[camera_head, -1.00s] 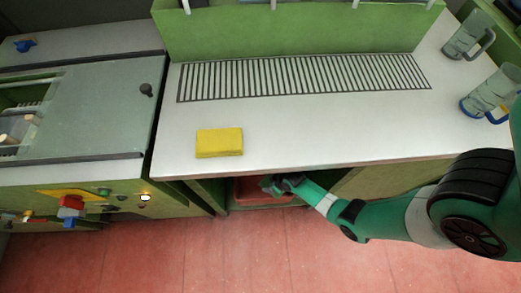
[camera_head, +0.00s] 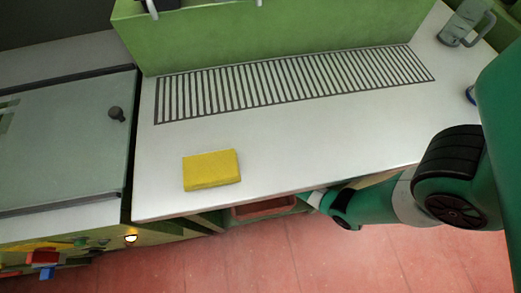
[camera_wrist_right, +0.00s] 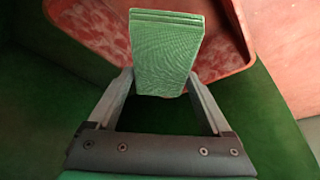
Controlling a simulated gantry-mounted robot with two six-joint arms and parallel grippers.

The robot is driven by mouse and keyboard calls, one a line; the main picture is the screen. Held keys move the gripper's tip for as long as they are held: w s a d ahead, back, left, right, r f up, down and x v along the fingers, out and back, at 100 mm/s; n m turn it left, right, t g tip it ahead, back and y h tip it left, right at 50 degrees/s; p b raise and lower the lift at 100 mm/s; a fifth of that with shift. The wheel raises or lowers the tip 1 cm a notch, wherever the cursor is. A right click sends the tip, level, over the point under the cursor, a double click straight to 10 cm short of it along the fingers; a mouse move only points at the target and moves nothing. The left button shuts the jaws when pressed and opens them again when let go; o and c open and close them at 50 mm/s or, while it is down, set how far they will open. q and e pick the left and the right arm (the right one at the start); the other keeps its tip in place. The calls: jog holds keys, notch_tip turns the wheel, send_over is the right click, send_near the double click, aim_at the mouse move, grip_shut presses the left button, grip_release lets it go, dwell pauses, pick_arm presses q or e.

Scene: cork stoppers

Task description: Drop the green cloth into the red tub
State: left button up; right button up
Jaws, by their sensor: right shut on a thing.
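The green cloth (camera_wrist_right: 166,50), a folded block with a woven texture, is in the right wrist view. My right gripper (camera_wrist_right: 161,82) is shut on it, one finger on each side. The red tub (camera_wrist_right: 237,55) lies beyond the cloth, its rim and pale-speckled inside showing; the cloth overlaps the tub in this view, and the gap between them cannot be told. In the head view the tub (camera_head: 265,208) shows partly under the counter edge. There the counter hides my right gripper and the cloth. My left gripper is not in view.
A yellow sponge (camera_head: 211,170) lies on the white counter (camera_head: 310,145), above the tub's shelf space. A slatted drain (camera_head: 300,83) runs along the back. A clear mug (camera_head: 463,24) stands at the far right. Green walls surround the tub closely.

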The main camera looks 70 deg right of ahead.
jog(key=shift+f+b, duration=0.4)
jog(key=shift+f, duration=0.45)
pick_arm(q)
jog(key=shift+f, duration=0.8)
pick_arm(e)
jog(key=shift+r, duration=0.1)
jog(key=o, duration=1.3)
jog(key=shift+c, duration=0.2)
jog(key=p+v, duration=0.9)
jog(key=v, duration=0.2)
jog(key=shift+r, duration=0.15)
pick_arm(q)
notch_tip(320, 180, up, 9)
pick_arm(e)
jog(key=shift+s+r, duration=0.1)
jog(key=shift+s, duration=0.05)
